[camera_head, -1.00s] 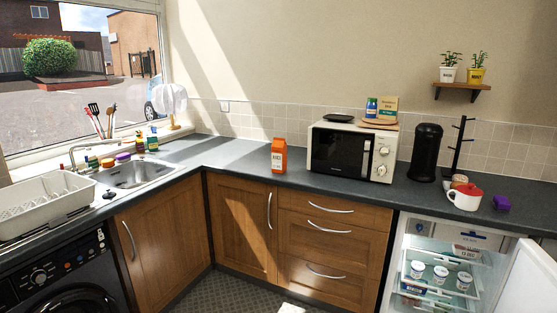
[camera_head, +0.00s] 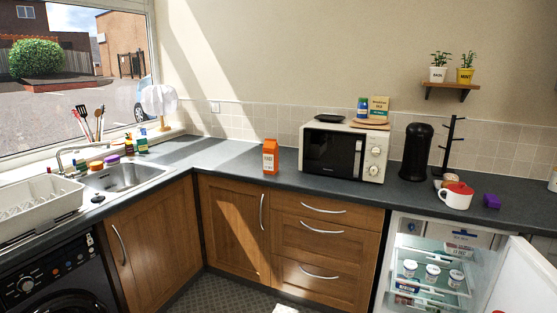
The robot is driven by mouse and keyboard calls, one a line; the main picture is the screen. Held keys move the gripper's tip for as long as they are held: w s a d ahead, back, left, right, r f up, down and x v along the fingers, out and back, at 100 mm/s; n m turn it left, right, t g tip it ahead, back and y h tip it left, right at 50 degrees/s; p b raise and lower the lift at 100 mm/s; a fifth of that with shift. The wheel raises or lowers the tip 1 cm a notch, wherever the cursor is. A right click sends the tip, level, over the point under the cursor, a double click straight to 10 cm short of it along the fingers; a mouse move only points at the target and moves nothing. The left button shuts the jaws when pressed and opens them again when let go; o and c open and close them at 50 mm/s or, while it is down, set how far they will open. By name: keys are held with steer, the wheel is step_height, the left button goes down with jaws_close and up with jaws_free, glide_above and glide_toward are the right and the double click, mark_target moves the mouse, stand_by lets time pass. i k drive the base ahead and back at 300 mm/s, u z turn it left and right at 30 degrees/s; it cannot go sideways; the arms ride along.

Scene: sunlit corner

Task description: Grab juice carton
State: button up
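The juice carton (camera_head: 270,157) is orange with a white label on its front. It stands upright on the dark grey countertop (camera_head: 235,166), left of the microwave and apart from it. My gripper is not in the head view, and nothing touches the carton.
A white microwave (camera_head: 342,152) stands right of the carton, with packages on top. The sink (camera_head: 128,177) and a dish rack (camera_head: 38,203) are at left. The open fridge (camera_head: 432,262) is at lower right, its door (camera_head: 520,285) swung out. The counter around the carton is clear.

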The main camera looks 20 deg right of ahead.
mark_target(270, 147)
steer(key=u, duration=1.25)
steer(key=k, duration=0.1)
steer(key=z, duration=2.6)
steer(key=i, duration=2.1)
steer(key=u, duration=0.7)
